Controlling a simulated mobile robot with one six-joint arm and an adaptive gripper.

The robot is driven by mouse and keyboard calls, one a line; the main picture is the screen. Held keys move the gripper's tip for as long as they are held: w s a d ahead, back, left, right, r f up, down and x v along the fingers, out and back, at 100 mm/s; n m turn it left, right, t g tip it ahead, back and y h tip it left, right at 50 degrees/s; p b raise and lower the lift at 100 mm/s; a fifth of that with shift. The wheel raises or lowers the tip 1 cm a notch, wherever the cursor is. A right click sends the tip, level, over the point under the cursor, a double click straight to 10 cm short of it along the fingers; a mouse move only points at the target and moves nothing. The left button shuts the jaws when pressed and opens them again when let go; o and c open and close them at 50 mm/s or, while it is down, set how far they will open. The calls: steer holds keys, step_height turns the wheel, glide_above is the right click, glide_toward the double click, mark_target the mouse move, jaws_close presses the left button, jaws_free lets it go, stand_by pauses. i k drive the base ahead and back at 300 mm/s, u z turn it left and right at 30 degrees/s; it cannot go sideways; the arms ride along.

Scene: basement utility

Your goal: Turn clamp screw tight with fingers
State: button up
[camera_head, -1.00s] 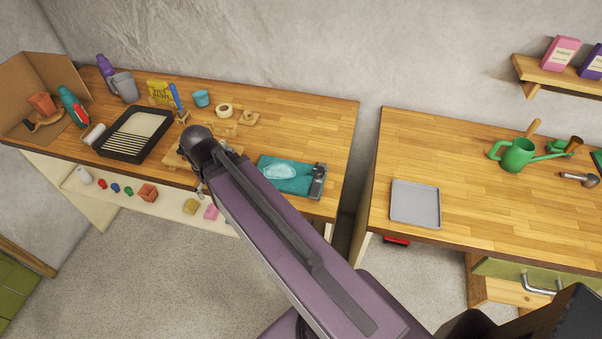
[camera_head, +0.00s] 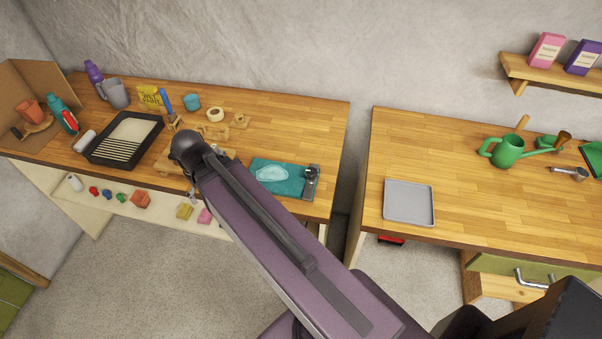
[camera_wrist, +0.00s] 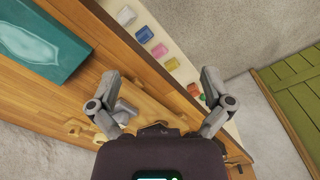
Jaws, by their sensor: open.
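A small dark metal clamp (camera_head: 311,182) stands at the right edge of a teal mat (camera_head: 294,188) on the left bench. Its screw is too small to make out in the head view. A pale teal flat shape (camera_head: 272,173) lies on the mat. In the wrist view the mat (camera_wrist: 70,22) shows at the top left, and I do not see the clamp there. My gripper (camera_wrist: 163,80) is open and empty, fingers spread, over the bench's front edge, to the left of the mat in the head view. There my arm mostly hides it.
A black paint tray (camera_head: 124,138), mugs, bottles and small wooden pieces crowd the left bench's far and left parts. Small coloured items lie on a shelf (camera_head: 160,209) below. A gap separates the right bench (camera_head: 450,180), which holds a grey tray (camera_head: 408,203) and a green watering can (camera_head: 506,152).

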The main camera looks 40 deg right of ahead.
mark_target(311, 172)
steer(key=z, duration=1.2)
steer(key=k, duration=0.55)
